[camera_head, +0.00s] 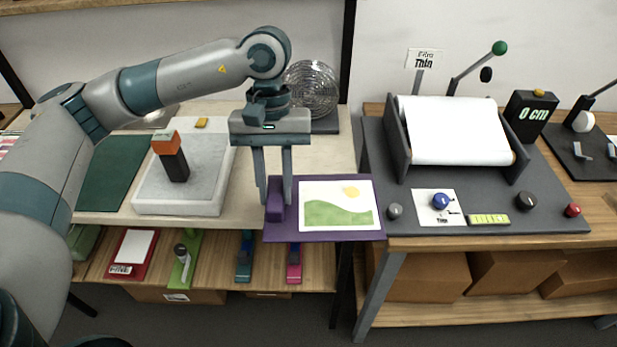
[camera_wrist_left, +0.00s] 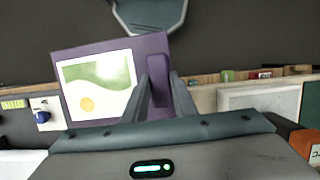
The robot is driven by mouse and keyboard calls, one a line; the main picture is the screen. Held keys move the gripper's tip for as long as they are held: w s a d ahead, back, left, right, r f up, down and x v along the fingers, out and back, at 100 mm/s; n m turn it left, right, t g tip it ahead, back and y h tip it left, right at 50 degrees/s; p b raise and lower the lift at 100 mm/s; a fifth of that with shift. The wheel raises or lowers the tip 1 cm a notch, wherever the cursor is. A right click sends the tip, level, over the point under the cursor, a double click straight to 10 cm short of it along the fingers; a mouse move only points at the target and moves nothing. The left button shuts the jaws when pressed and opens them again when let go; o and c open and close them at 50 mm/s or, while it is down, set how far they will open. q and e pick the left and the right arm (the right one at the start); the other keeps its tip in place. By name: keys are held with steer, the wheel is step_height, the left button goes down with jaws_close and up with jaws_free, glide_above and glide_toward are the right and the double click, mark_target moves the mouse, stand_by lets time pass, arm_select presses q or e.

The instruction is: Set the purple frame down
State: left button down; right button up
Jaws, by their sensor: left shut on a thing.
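The purple frame (camera_head: 330,234) is a flat purple board with a block-shaped purple handle (camera_head: 276,199) at its left end. A white picture (camera_head: 337,206) with green hills and a yellow sun lies on it. My left gripper (camera_head: 274,197) points down and is shut on the handle. The frame appears at the front right part of the pale table, its front edge reaching past the table edge; I cannot tell whether it touches the table. In the left wrist view the frame (camera_wrist_left: 150,52) shows beyond the fingers (camera_wrist_left: 160,95). My right gripper is not in view.
A white-rimmed slab (camera_head: 215,188) with an orange-topped black handle (camera_head: 172,158) stands left of the gripper. A dark green board (camera_head: 107,172) lies further left. A grey roller machine (camera_head: 375,150) stands close to the right. Several small tools lie on the shelf below (camera_head: 210,262).

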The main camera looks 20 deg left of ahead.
mark_target(305, 179)
arm_select(q)
steer(key=n, duration=0.1)
steer(key=d+n, duration=0.1)
steer(key=n, duration=0.1)
steer(key=d+n+h, duration=0.1)
steer(key=n, duration=0.1)
steer(key=shift+s+d+f+t, duration=0.1)
steer(key=shift+f+t, duration=0.2)
steer(key=shift+f, duration=0.1)
steer(key=n, duration=0.1)
steer(key=d+n, duration=0.1)
steer(key=n, duration=0.1)
steer(key=shift+d+f+t+h, duration=0.1)
steer(key=shift+d+t+h, duration=0.05)
steer(key=shift+t+h, duration=0.25)
steer(key=n, duration=0.2)
steer(key=d+n+t, duration=0.1)
steer(key=n, duration=0.1)
steer(key=d+n, duration=0.1)
steer(key=n, duration=0.1)
steer(key=shift+s+d+t+b, duration=0.1)
steer(key=shift+d+t+b, duration=0.05)
steer(key=shift+t+b, duration=0.2)
steer(key=shift+d+n+t, duration=0.25)
steer(key=shift+d+n, duration=0.05)
steer(key=shift+n, duration=0.9)
steer(key=shift+d+n, duration=0.15)
steer(key=shift+n, duration=0.45)
